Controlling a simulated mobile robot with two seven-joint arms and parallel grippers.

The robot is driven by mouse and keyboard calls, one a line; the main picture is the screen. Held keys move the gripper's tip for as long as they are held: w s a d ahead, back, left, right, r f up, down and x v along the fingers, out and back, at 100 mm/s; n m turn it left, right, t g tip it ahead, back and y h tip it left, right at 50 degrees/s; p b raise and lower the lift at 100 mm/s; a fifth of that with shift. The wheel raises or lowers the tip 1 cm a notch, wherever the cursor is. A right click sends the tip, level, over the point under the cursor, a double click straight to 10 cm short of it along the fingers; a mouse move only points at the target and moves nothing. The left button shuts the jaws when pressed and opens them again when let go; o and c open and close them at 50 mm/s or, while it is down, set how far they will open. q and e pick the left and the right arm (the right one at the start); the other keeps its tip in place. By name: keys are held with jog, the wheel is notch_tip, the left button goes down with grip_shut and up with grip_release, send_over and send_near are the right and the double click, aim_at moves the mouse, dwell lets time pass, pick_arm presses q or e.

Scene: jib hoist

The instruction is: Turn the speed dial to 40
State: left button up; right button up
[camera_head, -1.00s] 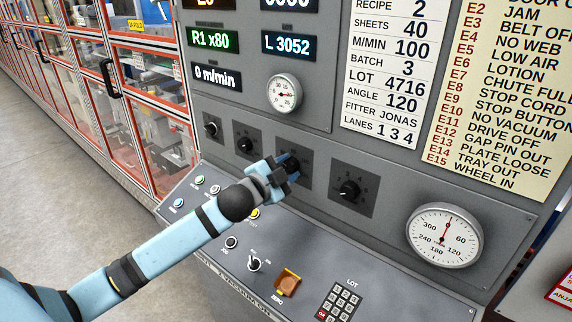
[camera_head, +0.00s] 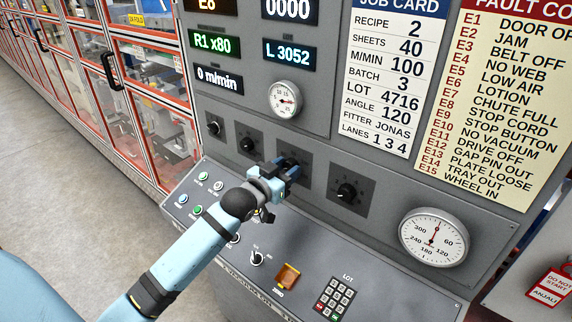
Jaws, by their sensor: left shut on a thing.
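A row of black dials runs along the grey machine panel. The first (camera_head: 214,128) and second (camera_head: 247,144) are left of my gripper, and the fourth (camera_head: 347,191) is to its right. My left gripper (camera_head: 284,171) is shut on the third dial (camera_head: 292,163). The gripper and wrist hide most of that knob, so its pointer and setting cannot be read. I cannot read a name on any dial, so which one is the speed dial is unclear. The display (camera_head: 217,79) above reads 0 m/min. My right gripper is out of view.
A sloping console (camera_head: 320,265) below holds coloured buttons, an orange switch (camera_head: 287,276) and a keypad (camera_head: 335,298). A round gauge (camera_head: 433,238) is at the right. A job card (camera_head: 389,85) and fault list (camera_head: 495,100) hang above. Glass guards (camera_head: 165,140) line the left; the floor (camera_head: 85,185) is clear.

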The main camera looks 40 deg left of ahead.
pick_arm(q)
jog(key=shift+n, duration=0.6)
jog(key=o, duration=0.9)
jog(key=shift+o, duration=0.2)
jog(key=shift+s+f, duration=0.1)
jog(key=shift+s, duration=0.3)
jog(key=s+a+b, duration=0.1)
jog(key=s+b, duration=0.1)
jog(key=s, duration=1.1)
jog(key=shift+b, duration=0.35)
